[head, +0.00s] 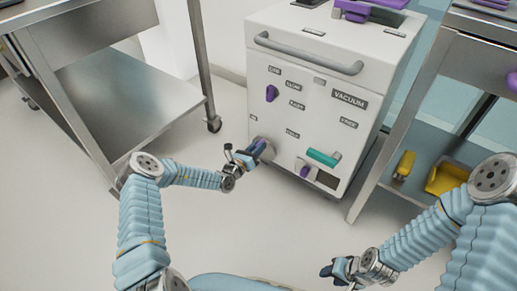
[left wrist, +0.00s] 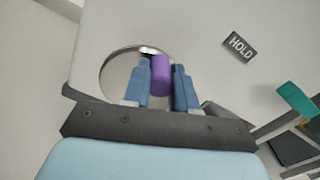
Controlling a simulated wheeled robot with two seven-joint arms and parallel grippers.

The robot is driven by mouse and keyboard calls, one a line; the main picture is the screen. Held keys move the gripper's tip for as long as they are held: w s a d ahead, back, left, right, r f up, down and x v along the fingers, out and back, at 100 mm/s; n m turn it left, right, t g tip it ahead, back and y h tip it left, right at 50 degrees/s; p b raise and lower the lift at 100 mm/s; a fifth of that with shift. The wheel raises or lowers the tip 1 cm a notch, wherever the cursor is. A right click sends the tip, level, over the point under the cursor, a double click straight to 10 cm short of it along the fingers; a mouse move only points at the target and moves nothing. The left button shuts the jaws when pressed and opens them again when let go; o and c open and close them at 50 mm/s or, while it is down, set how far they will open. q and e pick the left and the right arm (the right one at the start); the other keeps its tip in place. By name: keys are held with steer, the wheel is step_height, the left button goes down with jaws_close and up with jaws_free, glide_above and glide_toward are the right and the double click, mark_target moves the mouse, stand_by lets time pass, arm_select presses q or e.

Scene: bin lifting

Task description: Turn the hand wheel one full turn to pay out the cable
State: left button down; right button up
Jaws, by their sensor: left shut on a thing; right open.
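The hand wheel (left wrist: 120,72) is a round metallic disc low on the front of a white cabinet (head: 318,75), and it also shows in the head view (head: 267,147), partly behind my gripper. A purple knob (left wrist: 160,72) stands out from the wheel. My left gripper (left wrist: 160,88) is shut on the purple knob, with one blue finger on each side of it; it also shows in the head view (head: 256,150). My right gripper (head: 328,270) is open and empty, low in front, away from the cabinet. No cable can be made out.
The cabinet carries a grey handle bar (head: 308,58), a purple knob (head: 271,93), a teal lever (head: 322,157) and several labels. A metal table (head: 115,100) stands at left and another (head: 400,120) at right, with yellow items (head: 446,177) on its shelf.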

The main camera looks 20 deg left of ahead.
stand_by(0.4)
arm_select(q)
steer(key=c, duration=0.9)
jaws_free()
steer(key=p+v, duration=0.2)
steer(key=v, duration=1.2)
steer(key=shift+w, duration=0.1)
